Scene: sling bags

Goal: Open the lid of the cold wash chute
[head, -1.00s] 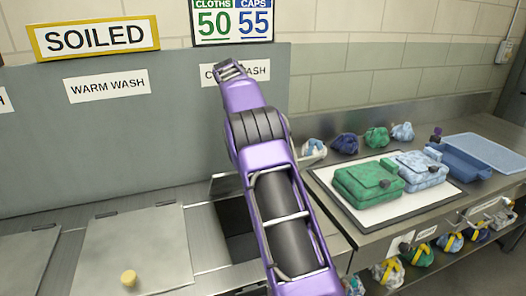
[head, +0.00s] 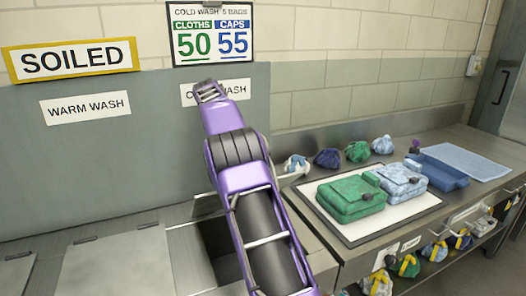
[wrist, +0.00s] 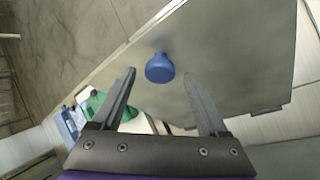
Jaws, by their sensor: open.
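The cold wash chute is the dark square opening (head: 222,240) in the steel counter, below the partly covered "wash" label. Its lid (head: 207,205) stands raised at the back of the opening, mostly hidden behind my purple arm. In the wrist view the lid (wrist: 235,60) is a grey metal panel with a round blue knob (wrist: 159,68). My gripper (wrist: 165,85) is open, its two fingers apart, with the knob showing between and just past the fingertips. I cannot tell whether a finger touches the lid. My gripper is hidden in the head view.
A shut lid (head: 115,265) lies left of the opening, under the WARM WASH label (head: 85,107). At right, a white board (head: 425,203) holds a green bag (head: 350,198) and a light blue bag (head: 402,177).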

